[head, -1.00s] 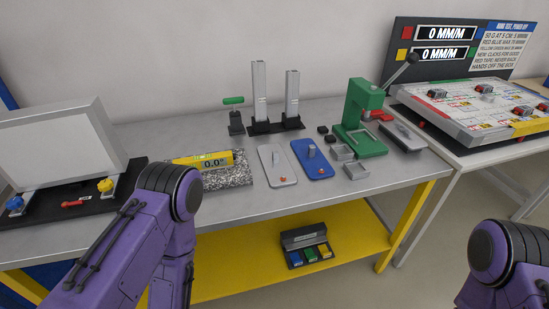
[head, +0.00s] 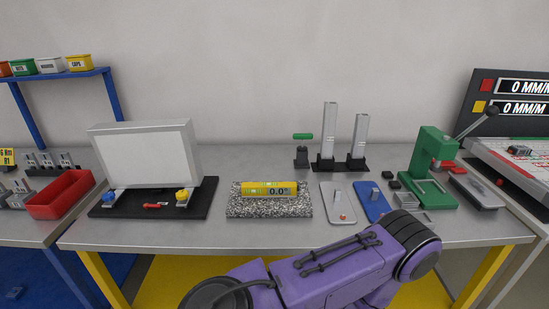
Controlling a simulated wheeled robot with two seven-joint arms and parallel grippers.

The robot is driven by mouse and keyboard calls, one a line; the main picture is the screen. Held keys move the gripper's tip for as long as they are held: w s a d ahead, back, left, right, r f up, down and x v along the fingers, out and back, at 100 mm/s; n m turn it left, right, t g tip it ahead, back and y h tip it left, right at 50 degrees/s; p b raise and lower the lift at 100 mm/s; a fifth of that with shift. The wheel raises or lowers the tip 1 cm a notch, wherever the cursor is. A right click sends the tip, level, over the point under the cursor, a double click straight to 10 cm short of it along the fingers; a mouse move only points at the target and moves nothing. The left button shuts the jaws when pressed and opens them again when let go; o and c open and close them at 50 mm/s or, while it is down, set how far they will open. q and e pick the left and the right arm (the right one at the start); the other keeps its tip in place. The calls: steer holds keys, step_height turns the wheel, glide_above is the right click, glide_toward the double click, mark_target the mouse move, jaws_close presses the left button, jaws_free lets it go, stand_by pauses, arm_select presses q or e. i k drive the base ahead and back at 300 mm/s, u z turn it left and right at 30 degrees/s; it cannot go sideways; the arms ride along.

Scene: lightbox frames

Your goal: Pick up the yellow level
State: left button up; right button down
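The yellow level (head: 257,188) lies flat on a speckled granite block (head: 268,208) near the middle of the grey table. Its small display reads 0.0. A purple arm of mine crosses the bottom of the head view, in front of the table and to the right of the level. No gripper fingers show in the view, and nothing touches the level.
A white panel on a black base (head: 96,209) stands left of the block. Grey and blue plates (head: 338,203), two metal columns (head: 329,137) and a green press (head: 431,152) stand to the right. A red bin (head: 62,196) is at far left.

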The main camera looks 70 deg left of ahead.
mark_target(261, 190)
steer(key=k, duration=0.4)
steer(key=u, duration=0.85)
